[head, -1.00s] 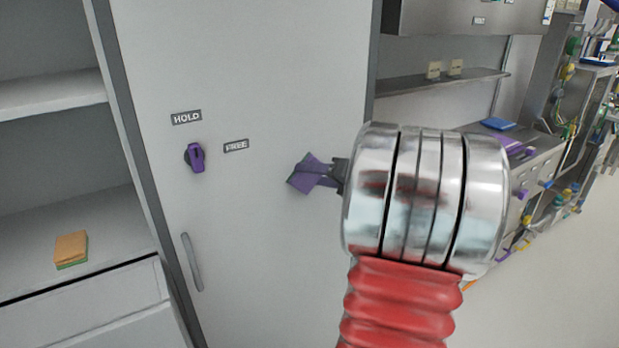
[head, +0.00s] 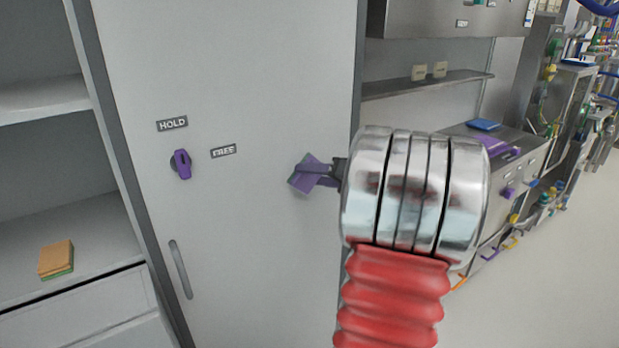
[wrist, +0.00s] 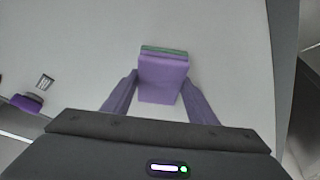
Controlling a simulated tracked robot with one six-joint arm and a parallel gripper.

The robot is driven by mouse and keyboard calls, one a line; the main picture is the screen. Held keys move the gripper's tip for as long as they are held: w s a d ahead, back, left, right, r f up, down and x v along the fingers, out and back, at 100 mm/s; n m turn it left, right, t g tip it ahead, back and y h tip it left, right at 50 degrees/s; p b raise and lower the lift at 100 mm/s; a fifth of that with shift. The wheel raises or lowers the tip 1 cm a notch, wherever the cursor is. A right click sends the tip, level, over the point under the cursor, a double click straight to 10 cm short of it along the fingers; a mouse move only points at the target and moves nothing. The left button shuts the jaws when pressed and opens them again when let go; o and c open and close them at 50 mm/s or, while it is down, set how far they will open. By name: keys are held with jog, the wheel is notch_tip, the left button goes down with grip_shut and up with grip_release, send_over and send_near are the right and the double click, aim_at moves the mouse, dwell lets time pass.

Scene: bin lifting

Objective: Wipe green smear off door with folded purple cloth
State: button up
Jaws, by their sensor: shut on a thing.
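The folded purple cloth (head: 312,177) is between the fingers of my gripper (head: 330,172), in front of the white door (head: 255,60). In the wrist view, the cloth (wrist: 163,78) is a folded block between the two purple fingers of my gripper (wrist: 160,90), which are shut on it. A dark green strip (wrist: 164,49) runs along the cloth's far edge; I cannot tell whether it is the smear or part of the cloth. No other green mark shows on the door. Contact between cloth and door is not clear.
A purple knob (head: 181,164) is on the door, by the HOLD label (head: 172,124) and FREE label (head: 223,151). A door handle (head: 180,269) is below. Open shelves with a sponge (head: 56,260) are left. A counter with a blue item (head: 484,125) is right.

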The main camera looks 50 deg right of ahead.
aim_at(300, 179)
jog(key=shift+w, duration=0.15)
dwell(0.4)
jog(key=shift+w+a+r, duration=0.1)
jog(key=shift+w+a, duration=0.05)
jog(key=shift+a, duration=0.4)
jog(key=shift+w+a, duration=0.15)
jog(key=shift+a, duration=0.45)
jog(key=shift+w+a, duration=0.15)
jog(key=shift+a, duration=0.45)
jog(key=shift+a, duration=0.1)
jog(key=shift+w+a, duration=0.2)
jog(key=shift+a, duration=0.55)
jog(key=shift+w+a, duration=0.15)
jog(key=shift+a, duration=0.6)
jog(key=shift+w+a, duration=0.3)
jog(key=shift+a, duration=0.55)
jog(key=shift+w+a, duration=0.3)
jog(key=shift+a, duration=0.5)
